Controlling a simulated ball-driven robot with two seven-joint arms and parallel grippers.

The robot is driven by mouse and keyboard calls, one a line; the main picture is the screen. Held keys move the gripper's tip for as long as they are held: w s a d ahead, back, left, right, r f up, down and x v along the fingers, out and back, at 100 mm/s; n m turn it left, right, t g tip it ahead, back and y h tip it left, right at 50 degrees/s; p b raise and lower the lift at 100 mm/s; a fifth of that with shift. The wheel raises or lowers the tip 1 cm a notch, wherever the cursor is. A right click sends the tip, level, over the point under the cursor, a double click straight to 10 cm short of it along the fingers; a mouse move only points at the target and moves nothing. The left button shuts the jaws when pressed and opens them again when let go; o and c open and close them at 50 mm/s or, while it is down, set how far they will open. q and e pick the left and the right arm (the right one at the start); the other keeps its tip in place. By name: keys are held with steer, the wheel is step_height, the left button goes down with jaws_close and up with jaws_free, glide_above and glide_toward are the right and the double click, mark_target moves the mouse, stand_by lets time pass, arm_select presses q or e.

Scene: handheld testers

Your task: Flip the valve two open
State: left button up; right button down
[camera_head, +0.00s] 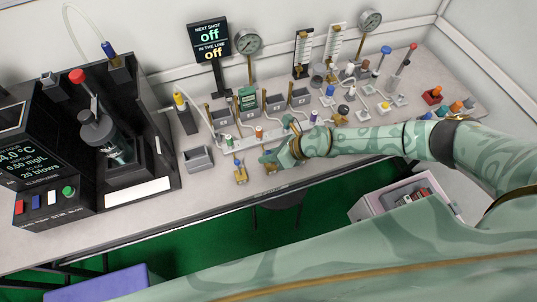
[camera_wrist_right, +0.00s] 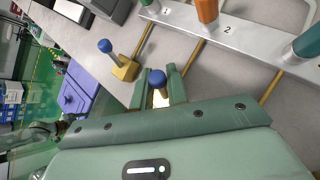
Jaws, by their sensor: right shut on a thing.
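The valve (camera_wrist_right: 157,79) in line with the rail label 2 shows its blue knob between the fingers of my right gripper (camera_wrist_right: 158,88). The gripper is shut on its handle; the fingers hide most of the brass body. In the head view my right gripper (camera_head: 280,158) is at this valve (camera_head: 269,161), near the table's front edge. A second brass valve (camera_wrist_right: 125,69) with a blue-tipped lever stands free to its left, in line with label 1; it also shows in the head view (camera_head: 240,172). My left gripper is not in view.
A metal rail (camera_wrist_right: 250,45) with an orange-capped part (camera_wrist_right: 207,12) runs behind the valves. A black sign (camera_head: 209,45) reads "off" on both lines. A grey open bin (camera_head: 198,158) stands left of the valves. Small parts and gauges crowd the table behind.

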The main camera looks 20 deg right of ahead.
mark_target(272, 170)
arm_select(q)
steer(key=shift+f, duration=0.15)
arm_select(e)
steer(key=shift+s+f+n+t+b, duration=0.1)
steer(key=shift+s+n+t+b, duration=0.2)
steer(key=shift+t+b, duration=0.3)
steer(key=n+t+b, duration=0.1)
steer(key=t+b, duration=0.1)
steer(key=b, duration=0.3)
steer(key=s+n+t+y+b, duration=0.1)
steer(key=t+b, duration=0.1)
steer(key=b, duration=0.3)
steer(key=s+n+t+y+b, duration=0.1)
steer(key=t+b, duration=0.1)
steer(key=b, duration=0.4)
steer(key=shift+s+d+f+n, duration=0.15)
steer(key=shift+s+f+n, duration=0.1)
steer(key=shift+f+n, duration=0.05)
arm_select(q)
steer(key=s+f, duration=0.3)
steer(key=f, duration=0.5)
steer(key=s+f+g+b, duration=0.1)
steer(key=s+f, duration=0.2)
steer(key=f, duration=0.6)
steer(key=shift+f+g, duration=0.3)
arm_select(e)
steer(key=shift+s+r+y, duration=0.1)
steer(key=shift+r+y, duration=0.2)
steer(key=shift+y, duration=0.1)
